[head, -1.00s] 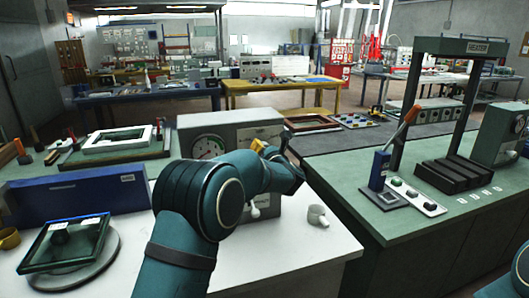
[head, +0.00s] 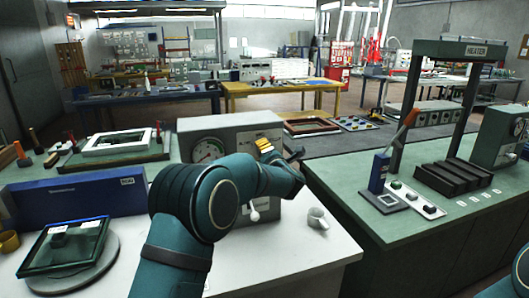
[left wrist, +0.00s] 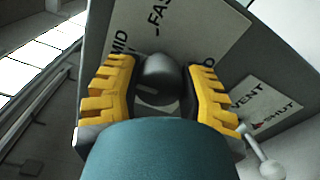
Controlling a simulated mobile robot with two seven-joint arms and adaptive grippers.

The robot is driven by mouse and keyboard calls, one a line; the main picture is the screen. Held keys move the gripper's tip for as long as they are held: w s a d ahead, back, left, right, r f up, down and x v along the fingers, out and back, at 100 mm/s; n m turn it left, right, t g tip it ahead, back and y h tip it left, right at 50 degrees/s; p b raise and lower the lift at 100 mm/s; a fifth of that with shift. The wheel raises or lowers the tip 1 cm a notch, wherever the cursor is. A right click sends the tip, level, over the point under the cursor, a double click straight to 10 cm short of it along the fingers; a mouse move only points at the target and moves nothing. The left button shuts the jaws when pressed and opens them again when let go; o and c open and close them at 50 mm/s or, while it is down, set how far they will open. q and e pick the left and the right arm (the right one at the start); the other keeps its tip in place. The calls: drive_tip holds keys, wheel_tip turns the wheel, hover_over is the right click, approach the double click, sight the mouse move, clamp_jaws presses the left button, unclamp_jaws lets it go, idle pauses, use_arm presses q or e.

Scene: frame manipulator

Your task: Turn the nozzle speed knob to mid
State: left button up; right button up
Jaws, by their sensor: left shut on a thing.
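The nozzle speed knob (left wrist: 160,78) is a dark rounded knob on a grey panel in the left wrist view. My left gripper (left wrist: 162,88) has its yellow fingers on both sides of it, shut on it. A label reading MID (left wrist: 119,42) is at the upper left of the knob, and one ending in FAST (left wrist: 160,18) is above it. In the head view my left gripper (head: 268,147) is at the grey gauge box (head: 232,128); my arm hides the knob there. My right gripper is not in view.
A white-tipped lever (head: 254,215) sticks out from the box below my wrist; it also shows beside the VENT label (left wrist: 249,101). A glass frame (head: 66,246) and a blue box (head: 85,198) are on the left.

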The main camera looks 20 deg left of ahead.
use_arm(q)
drive_tip(key=shift+r, duration=0.1)
idle(0.3)
drive_tip(key=o, duration=1.2)
drive_tip(key=v, duration=1.2)
